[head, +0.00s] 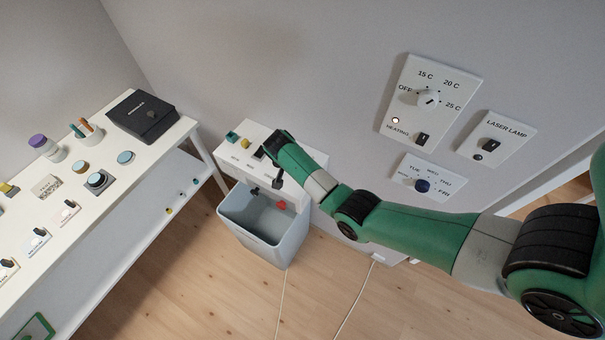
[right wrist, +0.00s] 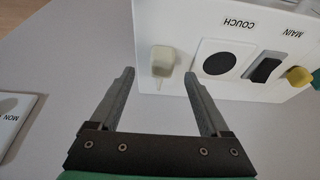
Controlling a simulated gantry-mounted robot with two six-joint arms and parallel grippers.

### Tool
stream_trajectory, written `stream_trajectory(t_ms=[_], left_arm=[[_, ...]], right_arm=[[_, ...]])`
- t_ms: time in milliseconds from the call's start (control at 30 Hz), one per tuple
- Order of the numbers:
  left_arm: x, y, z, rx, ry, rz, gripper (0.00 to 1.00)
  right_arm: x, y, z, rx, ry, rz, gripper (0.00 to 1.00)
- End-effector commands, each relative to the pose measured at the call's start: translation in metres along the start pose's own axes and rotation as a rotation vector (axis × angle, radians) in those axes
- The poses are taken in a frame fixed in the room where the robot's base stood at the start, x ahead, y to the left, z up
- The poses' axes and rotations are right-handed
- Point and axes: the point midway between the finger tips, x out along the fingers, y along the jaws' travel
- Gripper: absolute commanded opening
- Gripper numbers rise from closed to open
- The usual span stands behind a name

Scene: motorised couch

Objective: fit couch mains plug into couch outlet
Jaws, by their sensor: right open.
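A beige plug-shaped piece (right wrist: 162,61) with a narrow tip sits at the edge of a white wall unit (right wrist: 150,22) in the right wrist view. Beside it is a dark round face on a white plate (right wrist: 218,63), near the upside-down label COUCH; I cannot tell for certain that it is the outlet. My right gripper (right wrist: 159,76) is open, its fingers on either side of the beige piece and apart from it. In the head view, my right gripper (head: 279,178) is at the white unit (head: 302,160) and hides part of it. My left gripper is not in view.
A dark switch (right wrist: 264,68) and a yellow knob (right wrist: 298,77) are beside the round face. A grey bin (head: 275,250) stands under the unit. Pale cords (head: 281,305) run along the floor. A white table (head: 130,195) is at left; wall panels (head: 431,100) are at right.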

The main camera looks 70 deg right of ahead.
Motion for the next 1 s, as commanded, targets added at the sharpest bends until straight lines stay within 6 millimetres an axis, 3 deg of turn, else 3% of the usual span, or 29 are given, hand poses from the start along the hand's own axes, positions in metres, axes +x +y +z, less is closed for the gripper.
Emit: stream_trajectory(t_ms=[267,600,1000], left_arm=[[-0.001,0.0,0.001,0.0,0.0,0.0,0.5],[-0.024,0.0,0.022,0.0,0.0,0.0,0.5],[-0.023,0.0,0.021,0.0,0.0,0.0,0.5]], right_arm=[[0.002,0.0,0.0,0.001,0.0,0.0,0.8],[0.05,-0.003,-0.004,0.0,-0.001,0.0,0.8],[0.051,-0.003,-0.005,0.0,-0.001,-0.001,0.78]])
